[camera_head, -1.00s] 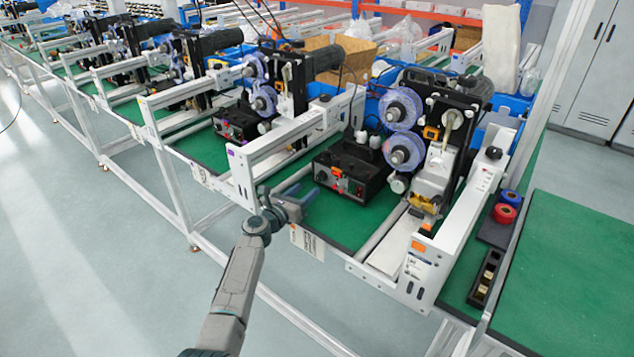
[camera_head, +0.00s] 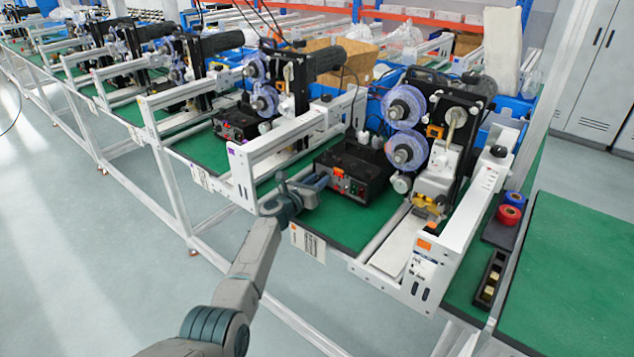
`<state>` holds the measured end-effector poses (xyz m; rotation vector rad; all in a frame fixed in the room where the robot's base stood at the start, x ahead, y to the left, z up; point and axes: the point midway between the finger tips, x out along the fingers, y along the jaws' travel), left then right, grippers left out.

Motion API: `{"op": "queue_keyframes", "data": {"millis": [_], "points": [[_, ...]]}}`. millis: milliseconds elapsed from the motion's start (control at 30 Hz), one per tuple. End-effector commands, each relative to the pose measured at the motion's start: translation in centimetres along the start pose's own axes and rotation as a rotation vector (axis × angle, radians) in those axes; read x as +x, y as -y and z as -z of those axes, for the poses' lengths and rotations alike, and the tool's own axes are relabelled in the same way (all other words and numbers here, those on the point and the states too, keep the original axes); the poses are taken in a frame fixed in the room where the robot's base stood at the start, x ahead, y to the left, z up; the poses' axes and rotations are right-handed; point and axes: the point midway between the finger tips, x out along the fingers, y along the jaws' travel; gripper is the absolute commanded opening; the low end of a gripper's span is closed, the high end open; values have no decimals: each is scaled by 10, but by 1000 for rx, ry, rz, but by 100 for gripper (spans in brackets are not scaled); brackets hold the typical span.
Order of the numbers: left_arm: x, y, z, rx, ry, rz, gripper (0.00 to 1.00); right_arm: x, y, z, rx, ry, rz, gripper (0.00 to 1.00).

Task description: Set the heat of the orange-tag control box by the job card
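The nearest black control box (camera_head: 352,172) sits on the green bench top, with an orange-red patch, small lights and buttons on its front. An orange tag (camera_head: 424,244) marks the white frame beside it. A white job card (camera_head: 308,243) with an orange corner hangs on the bench's front edge; its print is too small to read. My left gripper (camera_head: 322,184) is at the left part of the box's front. It covers the knob area, so I cannot tell whether it touches the knob or how far apart the fingers are. My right gripper is not in view.
A second control box (camera_head: 240,122) stands to the left, beyond a white frame (camera_head: 245,170) with a purple mark. Red and blue rolls (camera_head: 508,214) lie at right. The green table (camera_head: 570,260) at right is bare.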

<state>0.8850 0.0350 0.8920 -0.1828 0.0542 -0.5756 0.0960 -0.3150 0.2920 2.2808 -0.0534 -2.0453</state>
Motion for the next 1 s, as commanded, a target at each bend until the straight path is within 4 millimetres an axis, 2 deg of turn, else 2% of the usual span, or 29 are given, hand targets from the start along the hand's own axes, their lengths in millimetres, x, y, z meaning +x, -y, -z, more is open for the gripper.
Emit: {"op": "queue_keyframes", "data": {"millis": [33,100,133,267,367,400,467,600,933,967,1000], "points": [[0,0,0,0,0,0,18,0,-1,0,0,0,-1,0],[0,0,0,0,0,0,5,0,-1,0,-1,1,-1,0],[0,0,0,0,0,0,3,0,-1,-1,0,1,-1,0],[0,0,3,24,1,0,3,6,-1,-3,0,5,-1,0],[0,-1,6,104,6,1,3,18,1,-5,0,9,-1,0],[0,-1,7,144,8,2,3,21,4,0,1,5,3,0],[0,0,4,181,10,2,3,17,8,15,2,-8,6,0],[0,0,3,234,11,2,3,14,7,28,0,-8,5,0],[0,0,2,249,11,2,3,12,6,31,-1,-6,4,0],[0,0,2,248,11,2,28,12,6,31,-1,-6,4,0],[0,0,2,248,11,2,36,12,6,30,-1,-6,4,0]]}}
